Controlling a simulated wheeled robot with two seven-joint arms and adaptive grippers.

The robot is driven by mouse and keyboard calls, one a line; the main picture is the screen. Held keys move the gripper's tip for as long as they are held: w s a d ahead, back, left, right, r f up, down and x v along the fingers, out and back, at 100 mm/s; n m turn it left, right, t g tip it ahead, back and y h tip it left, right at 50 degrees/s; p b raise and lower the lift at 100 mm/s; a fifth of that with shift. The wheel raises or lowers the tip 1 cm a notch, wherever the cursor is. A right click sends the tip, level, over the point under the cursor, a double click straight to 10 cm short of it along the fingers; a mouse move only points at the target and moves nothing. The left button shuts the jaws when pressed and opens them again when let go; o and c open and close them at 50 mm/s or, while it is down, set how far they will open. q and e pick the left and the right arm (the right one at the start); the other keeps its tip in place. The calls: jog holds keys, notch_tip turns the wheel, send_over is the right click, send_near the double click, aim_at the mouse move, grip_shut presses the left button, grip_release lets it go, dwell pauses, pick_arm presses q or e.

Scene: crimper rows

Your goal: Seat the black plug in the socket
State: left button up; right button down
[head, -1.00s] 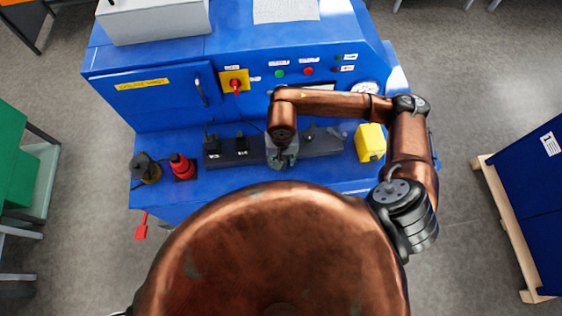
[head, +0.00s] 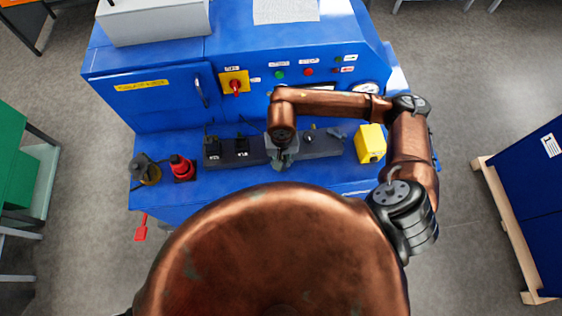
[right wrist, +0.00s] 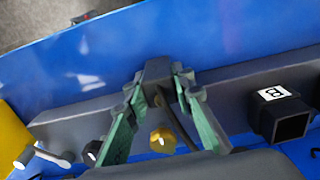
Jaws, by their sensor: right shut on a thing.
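My right gripper (head: 283,160) is over the dark grey rail (head: 322,143) on the blue bench, just right of its black, white-labelled housings. In the right wrist view my fingers (right wrist: 160,100) stand on either side of a dark grey block (right wrist: 157,72), which I take to be the black plug. A dark curved strip, perhaps its cable, runs beside the right finger. The fingers hide much of it, and I cannot tell how far it is seated. A hollow square black housing with a "B" label (right wrist: 290,122) is to the right. My left gripper is out of view.
A yellow box (head: 370,143) stands right of the rail. A red knob (head: 181,167) and a dark conical piece (head: 143,167) stand to its left. The upright blue panel (head: 160,104) with switches rises behind. A brass round part (right wrist: 162,140) shows between the fingers.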

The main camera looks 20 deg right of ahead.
jog(key=shift+r, duration=0.25)
notch_tip(320, 180, up, 2)
jog(key=shift+r+b, duration=0.1)
jog(key=shift+b, duration=1)
jog(key=s+a+r+b, duration=0.4)
jog(key=s+a+r, duration=0.2)
jog(key=s+r, duration=0.4)
jog(key=s, duration=0.3)
